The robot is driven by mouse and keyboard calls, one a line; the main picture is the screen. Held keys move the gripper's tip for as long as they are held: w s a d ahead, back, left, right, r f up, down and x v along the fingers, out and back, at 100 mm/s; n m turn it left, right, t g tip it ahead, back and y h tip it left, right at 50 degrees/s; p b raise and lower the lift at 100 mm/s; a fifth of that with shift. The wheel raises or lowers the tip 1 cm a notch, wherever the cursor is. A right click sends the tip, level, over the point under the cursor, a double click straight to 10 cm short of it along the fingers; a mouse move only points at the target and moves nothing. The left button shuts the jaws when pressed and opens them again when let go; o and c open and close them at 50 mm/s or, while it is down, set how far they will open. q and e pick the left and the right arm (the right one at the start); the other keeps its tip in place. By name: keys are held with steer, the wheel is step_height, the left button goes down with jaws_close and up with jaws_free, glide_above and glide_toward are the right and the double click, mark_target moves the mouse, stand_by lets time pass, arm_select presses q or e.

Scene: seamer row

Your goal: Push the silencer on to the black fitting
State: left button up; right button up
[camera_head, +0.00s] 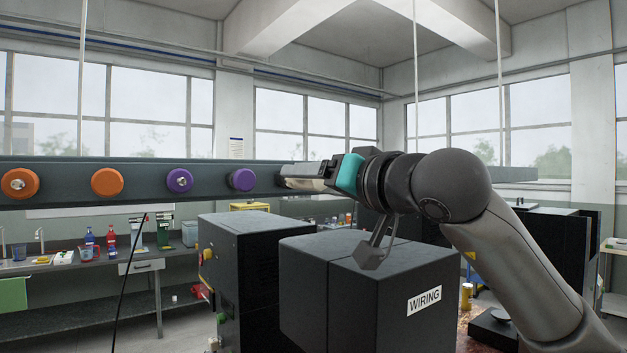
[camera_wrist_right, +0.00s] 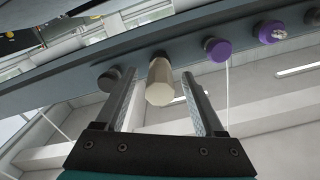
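The silencer (camera_wrist_right: 159,88) is a pale cream cylinder with a tan-grey far part, seen in the right wrist view with its near end facing the camera. Its far end reaches the dark beam; I cannot tell whether it is seated on a fitting there. My right gripper (camera_wrist_right: 161,98) is open, with one finger on each side of the silencer and visible gaps between. A black fitting (camera_wrist_right: 108,81) shows left of the silencer, partly behind a finger. My left gripper is not in view.
The dark beam (camera_head: 210,174) runs across at gripper height, bearing purple fittings (camera_head: 242,180) and orange fittings (camera_head: 107,181). Dark machine boxes, one labelled WIRING (camera_head: 424,301), stand below my right arm. A cluttered bench (camera_head: 90,267) is at the back left.

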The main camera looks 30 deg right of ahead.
steer(key=s+d+b, duration=0.1)
steer(key=s+b, duration=0.5)
steer(key=s, duration=0.9)
steer(key=shift+s, duration=0.15)
steer(key=shift+d, duration=0.1)
